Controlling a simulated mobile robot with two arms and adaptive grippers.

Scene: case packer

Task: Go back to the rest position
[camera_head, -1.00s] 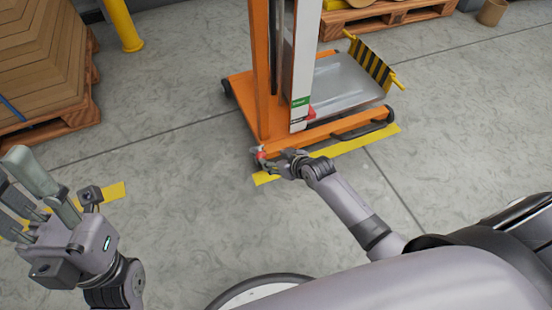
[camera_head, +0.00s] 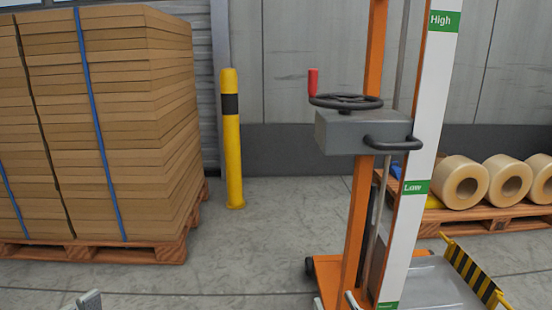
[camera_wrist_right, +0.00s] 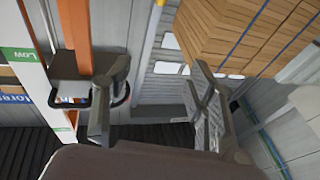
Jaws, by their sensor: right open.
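My right gripper shows at the bottom edge of the head view (camera_head: 335,302), with only its tips visible in front of the lift's base. In the right wrist view my right gripper (camera_wrist_right: 160,70) is open, its two dark fingers wide apart with nothing between them. A grey tip of my left gripper (camera_head: 88,300) shows at the lower left of the head view; the rest is cut off, so its jaw cannot be judged.
The orange lift (camera_head: 358,200) with a white High/Low scale (camera_head: 425,110) and a crank wheel (camera_head: 345,101) stands ahead. Strapped cardboard (camera_head: 130,120) sits on a pallet at left, beside a yellow post (camera_head: 232,150). Rolls (camera_head: 460,183) lie at right. Floor between is clear.

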